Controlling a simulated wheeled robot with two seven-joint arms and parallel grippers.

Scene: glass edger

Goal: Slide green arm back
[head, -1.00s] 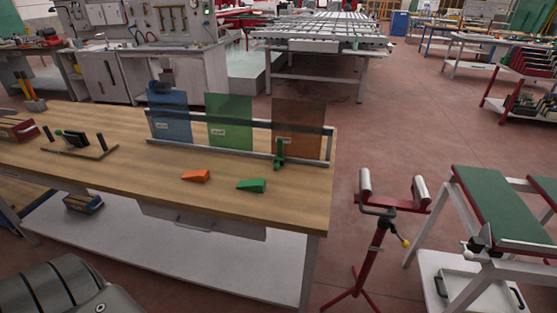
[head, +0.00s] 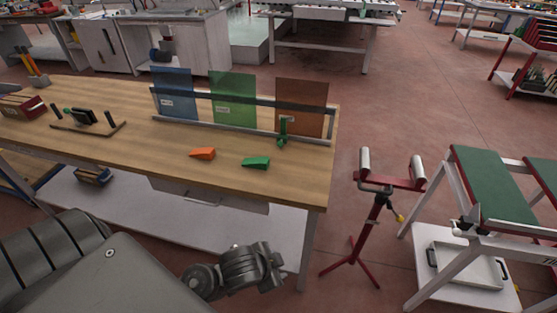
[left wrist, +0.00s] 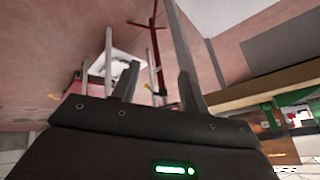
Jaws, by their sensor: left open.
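The green arm (head: 283,131) is a small upright green piece on the rail (head: 240,137) of the glass rack, at its right part in front of the brown pane (head: 303,105). My left arm comes in at the bottom of the head view, well in front of the bench, and its fingers are not visible there. In the left wrist view my left gripper (left wrist: 158,78) is open with nothing between its fingers, pointing over the floor beside the bench. My right gripper is not in view.
A green wedge (head: 256,162) and an orange wedge (head: 203,153) lie on the wooden bench (head: 120,140) before the rack. Blue (head: 174,95) and green (head: 233,98) panes stand left of the brown one. A red roller stand (head: 378,205) stands right of the bench.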

